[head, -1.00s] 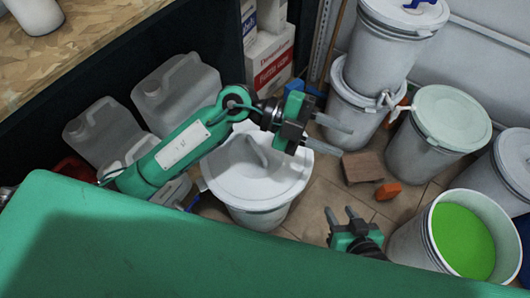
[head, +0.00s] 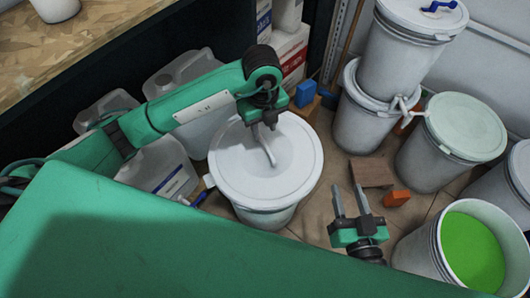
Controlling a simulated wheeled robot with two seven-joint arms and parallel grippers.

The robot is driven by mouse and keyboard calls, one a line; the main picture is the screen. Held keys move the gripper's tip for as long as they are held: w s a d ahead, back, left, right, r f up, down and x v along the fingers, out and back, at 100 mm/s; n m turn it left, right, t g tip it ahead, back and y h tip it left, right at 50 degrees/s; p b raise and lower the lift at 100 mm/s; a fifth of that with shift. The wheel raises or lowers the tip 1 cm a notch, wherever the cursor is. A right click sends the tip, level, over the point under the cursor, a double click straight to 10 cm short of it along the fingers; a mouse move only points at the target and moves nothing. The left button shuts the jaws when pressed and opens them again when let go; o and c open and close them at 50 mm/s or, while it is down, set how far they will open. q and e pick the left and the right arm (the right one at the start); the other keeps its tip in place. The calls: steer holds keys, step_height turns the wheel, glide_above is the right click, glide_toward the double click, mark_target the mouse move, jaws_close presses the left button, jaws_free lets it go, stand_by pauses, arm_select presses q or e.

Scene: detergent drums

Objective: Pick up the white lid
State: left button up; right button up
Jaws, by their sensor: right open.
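The white lid (head: 298,168) lies flat on a white drum (head: 268,217) in the middle of the head view, with a raised grey bar handle (head: 266,150) across it. My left gripper (head: 264,124) points down over the lid at the far end of the handle. Its fingers are mostly hidden by its own body and blend with the handle, so I cannot tell whether they touch or grip it. My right gripper (head: 348,190) is open and empty, to the right of the drum, with its two fingers pointing away from me.
An open drum of green contents (head: 472,250) stands at the lower right. Stacked drums (head: 402,65) and another lidded drum (head: 455,135) stand behind. A brown block (head: 371,172) and an orange piece (head: 397,198) lie on the floor. Jugs (head: 165,165) crowd the left.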

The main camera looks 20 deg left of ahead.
arm_select(q)
glide_above(265, 145)
step_height(265, 145, down, 4)
steer(key=shift+s+f+b, duration=0.15)
steer(key=shift+b, duration=0.2)
steer(key=shift+f, duration=0.55)
steer(key=f+b, duration=0.1)
steer(key=f, duration=0.3)
steer(key=shift+w+f+b, duration=0.2)
steer(key=shift+f+b, duration=0.15)
steer(key=shift+b, duration=0.05)
arm_select(e)
steer(key=d+r+t, duration=0.1)
steer(key=r+t, duration=0.3)
steer(key=r, duration=0.2)
steer(key=w+d+r+t, duration=0.1)
steer(key=d+r+t, duration=0.1)
steer(key=r+t, duration=0.2)
step_height(265, 145, up, 2)
steer(key=shift+w+d+r+y, duration=0.15)
steer(key=shift+w+d+y, duration=0.15)
arm_select(q)
jaws_close()
